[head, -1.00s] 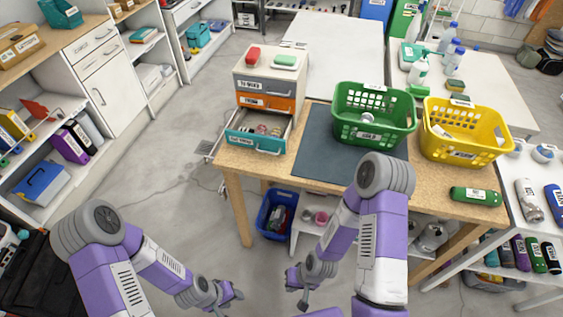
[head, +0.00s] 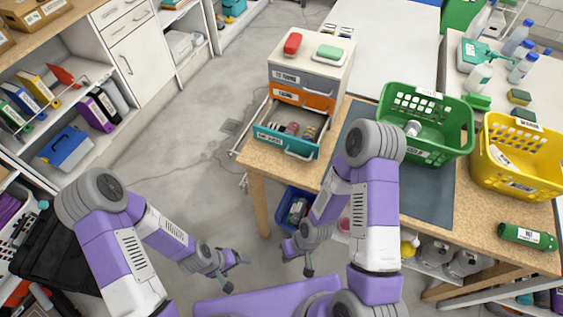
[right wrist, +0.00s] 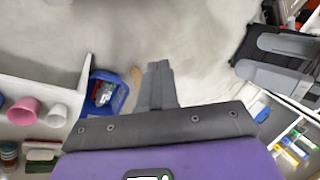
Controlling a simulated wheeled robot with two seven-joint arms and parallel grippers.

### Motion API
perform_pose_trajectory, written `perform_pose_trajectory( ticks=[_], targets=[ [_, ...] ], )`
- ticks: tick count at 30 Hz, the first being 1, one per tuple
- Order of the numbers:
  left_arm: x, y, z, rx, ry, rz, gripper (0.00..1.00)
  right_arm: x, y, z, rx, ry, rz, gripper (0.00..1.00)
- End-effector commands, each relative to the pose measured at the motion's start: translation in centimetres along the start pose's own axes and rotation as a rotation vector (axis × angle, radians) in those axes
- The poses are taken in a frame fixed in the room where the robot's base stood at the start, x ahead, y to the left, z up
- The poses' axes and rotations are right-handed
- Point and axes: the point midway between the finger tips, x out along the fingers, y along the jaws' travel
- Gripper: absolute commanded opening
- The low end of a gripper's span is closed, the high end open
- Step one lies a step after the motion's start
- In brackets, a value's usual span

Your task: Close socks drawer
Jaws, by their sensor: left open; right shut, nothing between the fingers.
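A small drawer unit (head: 334,74) stands on the wooden table at its left end. Its teal bottom drawer (head: 270,140) is pulled out, with several rolled items (head: 293,129) inside. The label on it is too small to read for sure. The grey and orange drawers above are closed. My left gripper (head: 238,272) is open and empty, low over the floor, left of and below the drawer. My right gripper (head: 299,261) is low in front of the table, apart from the drawer. The right wrist view shows its fingers (right wrist: 158,75) shut and empty.
A green basket (head: 428,148) and a yellow basket (head: 478,176) stand right of the unit. A green bottle (head: 527,236) lies near the table's front edge. A blue bin (head: 283,220) sits under the table. Floor left of the table is clear.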

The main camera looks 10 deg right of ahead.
Motion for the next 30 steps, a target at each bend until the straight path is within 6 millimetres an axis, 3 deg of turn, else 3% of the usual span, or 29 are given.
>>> perform_pose_trajectory(
  ticks=[1,4,8,10,13,16,21,26,30],
  targets=[
    [0.1,0.0,0.0,0.001,0.000,0.000,0.86,0.2,-1.1,0.9,-0.169,-0.072,-0.003,0.00],
    [0.0,0.1,0.0,0.002,0.001,0.001,0.86,-0.1,-2.0,3.2,-0.574,-0.262,0.021,0.00],
    [0.0,0.1,0.0,0.002,0.001,0.001,0.86,-1.9,-0.2,4.2,-1.123,-0.546,0.141,0.00],
    [-0.9,0.4,0.0,0.001,0.001,0.001,0.86,-4.2,0.9,4.0,-1.352,-0.722,0.250,0.00],
    [-3.3,1.3,0.1,0.002,0.001,0.001,0.86,-9.0,1.6,2.7,-1.520,-0.958,0.499,0.00],
    [-5.0,2.0,0.2,0.002,0.002,0.001,0.86,-13.5,0.9,-0.8,-1.668,-1.106,0.828,0.00],
    [-7.0,2.7,0.3,0.002,0.001,0.001,0.86,-19.1,-4.1,-7.1,-1.830,-1.136,1.381,0.00],
    [-7.8,3.0,0.3,0.002,0.001,0.001,0.86,-21.5,-8.6,-9.9,-1.891,-1.057,1.696,0.00],
    [-7.9,3.0,0.3,0.001,0.001,0.001,0.86,-22.1,-9.5,-10.9,-1.900,-1.023,1.783,0.00]
  ],
)
